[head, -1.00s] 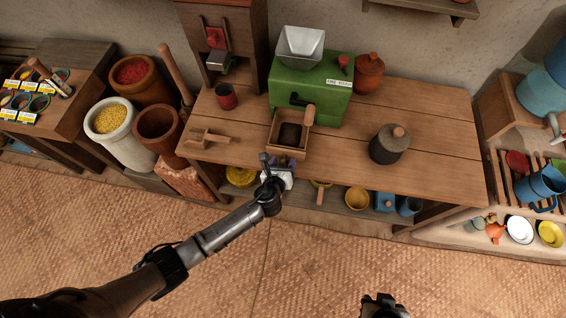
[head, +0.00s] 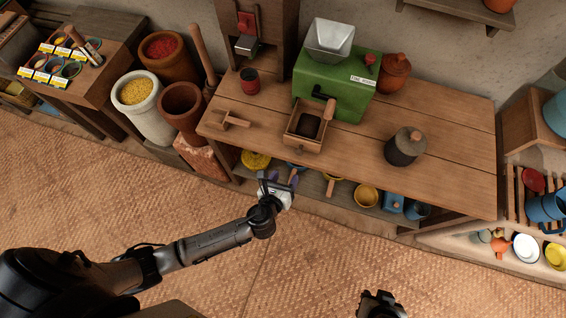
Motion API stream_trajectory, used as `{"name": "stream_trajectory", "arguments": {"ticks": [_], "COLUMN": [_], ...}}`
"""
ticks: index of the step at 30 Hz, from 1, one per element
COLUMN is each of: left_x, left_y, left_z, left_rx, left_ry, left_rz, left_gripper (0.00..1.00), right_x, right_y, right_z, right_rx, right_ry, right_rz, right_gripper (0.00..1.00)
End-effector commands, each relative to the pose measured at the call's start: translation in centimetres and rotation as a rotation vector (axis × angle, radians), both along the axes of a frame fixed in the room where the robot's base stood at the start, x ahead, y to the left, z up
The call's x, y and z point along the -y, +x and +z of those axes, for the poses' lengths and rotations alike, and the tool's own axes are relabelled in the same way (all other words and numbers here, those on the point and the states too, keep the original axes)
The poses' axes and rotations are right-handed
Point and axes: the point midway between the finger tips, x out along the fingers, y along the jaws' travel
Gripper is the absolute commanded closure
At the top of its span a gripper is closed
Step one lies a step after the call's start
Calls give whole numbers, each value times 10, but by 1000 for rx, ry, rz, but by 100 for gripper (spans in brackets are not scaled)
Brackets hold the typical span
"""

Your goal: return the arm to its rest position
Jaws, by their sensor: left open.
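My left arm comes in from the left over the woven floor mat. Its gripper (head: 279,183) is open and empty in front of the table's front edge, below the wooden drawer box (head: 304,142). My right gripper (head: 382,300) shows only in part at the bottom edge, right of the middle; its fingers cannot be made out well enough to tell their state.
The wooden table (head: 455,165) holds a green grinder (head: 346,90), a lidded dark jar (head: 405,147), an orange pot (head: 394,72) and a red cup (head: 250,81). Bowls stand on the shelf beneath. The woven mat (head: 330,260) in front is clear.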

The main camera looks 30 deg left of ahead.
Motion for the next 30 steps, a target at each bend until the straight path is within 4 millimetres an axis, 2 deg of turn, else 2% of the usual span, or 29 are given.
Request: {"name": "stream_trajectory", "arguments": {"ticks": [6,25,30], "left_x": [1,1,-1], "left_y": [-10,-10,-10], "left_z": [4,4,4], "left_rx": [0,1,5], "left_ry": [0,-6,-138], "left_rz": [-1,1,68], "left_gripper": [42,42,42], "right_x": [0,-2,-2], "right_y": [0,0,0], "right_z": [2,2,2], "right_rx": [1,1,1], "right_ry": [1,8,8], "right_rz": [-1,-6,-5], "right_gripper": [70,70,70]}}
